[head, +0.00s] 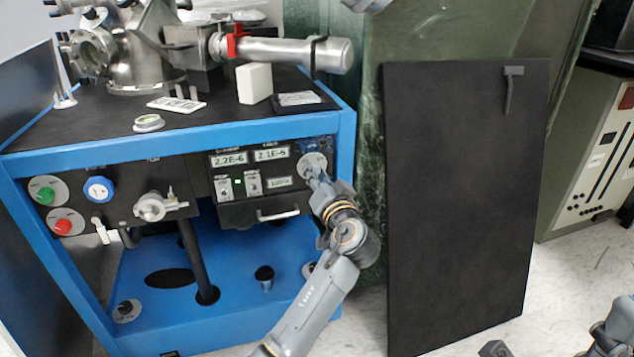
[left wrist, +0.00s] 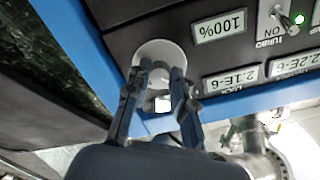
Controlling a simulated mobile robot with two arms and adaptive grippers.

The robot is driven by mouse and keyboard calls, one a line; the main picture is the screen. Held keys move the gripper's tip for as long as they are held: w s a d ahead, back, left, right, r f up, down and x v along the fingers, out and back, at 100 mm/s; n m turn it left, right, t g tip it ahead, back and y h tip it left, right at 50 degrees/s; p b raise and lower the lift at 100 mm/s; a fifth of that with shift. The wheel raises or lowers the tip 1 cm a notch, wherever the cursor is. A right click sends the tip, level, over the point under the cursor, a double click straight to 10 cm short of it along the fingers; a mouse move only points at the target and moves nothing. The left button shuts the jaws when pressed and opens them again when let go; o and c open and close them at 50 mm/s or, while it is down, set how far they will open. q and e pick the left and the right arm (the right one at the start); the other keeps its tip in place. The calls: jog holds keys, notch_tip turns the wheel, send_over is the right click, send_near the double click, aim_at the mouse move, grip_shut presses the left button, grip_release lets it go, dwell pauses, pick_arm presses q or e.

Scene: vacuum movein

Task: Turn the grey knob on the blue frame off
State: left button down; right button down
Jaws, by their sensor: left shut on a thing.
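The grey knob (head: 309,160) sits at the right end of the black control panel on the blue frame (head: 346,150), and a round light-grey disc there shows past my fingers. In the left wrist view the knob's pale disc (left wrist: 158,48) is right at my fingertips. My left gripper (head: 316,173) is shut on the knob, with one finger on each side of it in the left wrist view (left wrist: 158,76). The fingers hide part of the knob, and its turn angle is hard to read. Grey parts of my right arm show at the lower right corner, cut off by the picture edge.
Left of the knob are lit displays (head: 272,154), small switches (head: 254,183) and a drawer handle (head: 278,215). Green (head: 46,190) and red (head: 63,226) buttons are at the far left. A black panel (head: 455,210) stands right of the frame, with a green sheet between.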

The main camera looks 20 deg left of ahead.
pick_arm(q)
jog(key=shift+f, duration=0.1)
dwell(0.4)
jog(key=c, duration=1.1)
grip_release()
